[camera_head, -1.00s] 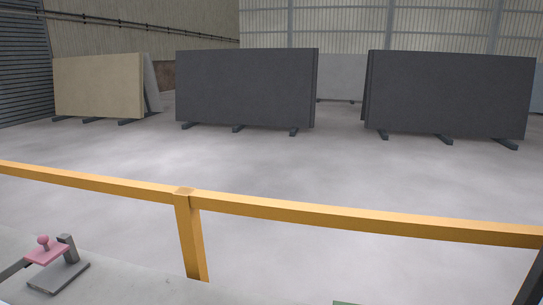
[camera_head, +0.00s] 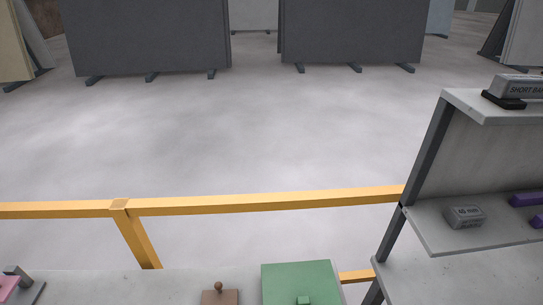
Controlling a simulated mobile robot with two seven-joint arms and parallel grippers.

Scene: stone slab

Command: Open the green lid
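A green lid (camera_head: 300,277) shows at the bottom edge, right of centre. It has a small green knob (camera_head: 304,300) near the bottom of the picture. Its lower part is cut off by the frame, so I cannot tell what lies under it. Neither of my grippers is in view.
A brown lid with a round knob (camera_head: 220,296) is left of the green one. A pink piece on a grey stand (camera_head: 14,286) is at the bottom left. A shelf unit (camera_head: 455,235) with labelled blocks stands at the right. A yellow rail (camera_head: 265,203) runs behind the worktop.

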